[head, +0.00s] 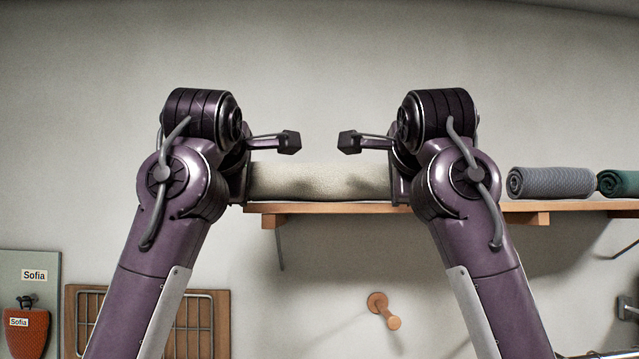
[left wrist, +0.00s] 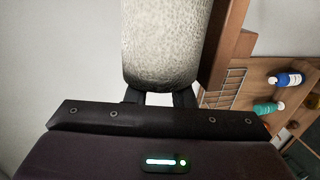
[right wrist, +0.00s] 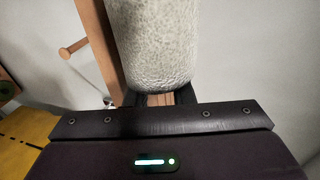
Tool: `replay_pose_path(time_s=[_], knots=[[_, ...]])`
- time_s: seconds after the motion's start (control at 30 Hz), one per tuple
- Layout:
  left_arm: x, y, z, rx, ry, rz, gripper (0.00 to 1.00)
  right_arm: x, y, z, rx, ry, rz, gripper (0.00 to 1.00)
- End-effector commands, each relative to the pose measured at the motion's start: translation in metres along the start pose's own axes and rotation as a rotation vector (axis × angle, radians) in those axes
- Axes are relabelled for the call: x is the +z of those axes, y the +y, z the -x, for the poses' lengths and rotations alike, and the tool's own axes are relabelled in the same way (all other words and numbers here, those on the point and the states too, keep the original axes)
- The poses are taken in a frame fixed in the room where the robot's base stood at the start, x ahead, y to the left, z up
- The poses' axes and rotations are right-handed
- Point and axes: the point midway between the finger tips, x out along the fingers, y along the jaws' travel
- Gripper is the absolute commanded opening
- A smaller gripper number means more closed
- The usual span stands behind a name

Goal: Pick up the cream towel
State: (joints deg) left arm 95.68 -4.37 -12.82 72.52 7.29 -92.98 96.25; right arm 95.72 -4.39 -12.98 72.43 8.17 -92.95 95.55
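The cream towel (head: 318,181) is a speckled, thick roll lying lengthwise along a wooden wall shelf. My left gripper (head: 247,178) is at its left end and my right gripper (head: 396,178) is at its right end. In the left wrist view the towel's end (left wrist: 165,55) is right in front of the gripper (left wrist: 158,99). The right wrist view shows the other end (right wrist: 155,50) in front of the right gripper (right wrist: 158,99). In both wrist views the fingers stand apart with a gap between them; the towel hides their tips. Contact with the towel cannot be told.
The wooden shelf (head: 330,208) runs under the towel. A grey rolled towel (head: 550,182) and a green one (head: 620,184) lie further right on it. A wooden peg (head: 384,312) sticks out of the wall below. Bottles (left wrist: 285,79) show in the left wrist view.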

Motion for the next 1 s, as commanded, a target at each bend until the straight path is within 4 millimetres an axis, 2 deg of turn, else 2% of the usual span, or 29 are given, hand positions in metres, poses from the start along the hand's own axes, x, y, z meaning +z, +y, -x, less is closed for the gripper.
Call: replay_pose_path(time_s=[0.47, 1.0], knots=[[0.009, 0.004, 0.002, 0.002, -0.003, -0.005, 0.22, 0.009, -0.004, 0.002, -0.002, -0.003, 0.006, 0.22], [0.011, 0.049, 0.014, 0.003, -0.004, -0.01, 0.22, 0.011, -0.049, 0.014, -0.003, -0.004, 0.011, 0.22]])
